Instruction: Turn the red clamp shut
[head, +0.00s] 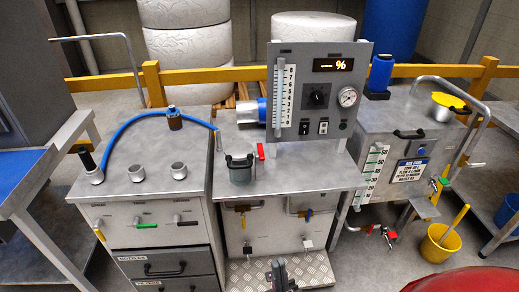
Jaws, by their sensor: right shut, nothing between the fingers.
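A small upright red piece (261,151), which looks like the red clamp's lever, stands on the middle metal bench (310,178) just right of a dark green pot (240,169). It is too small to tell whether the clamp is open or shut. My right gripper (280,272) shows at the bottom centre, in front of the bench and well apart from the red piece. It is shut and empty. My left gripper is not in view.
A gauge panel (358,78) stands at the back of the bench. A blue hose (150,118) arches over the left cabinet (150,180). A tank (400,125) and a yellow bucket (440,243) stand at right. A rounded red object (462,281) fills the lower right corner. The bench's front top is mostly clear.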

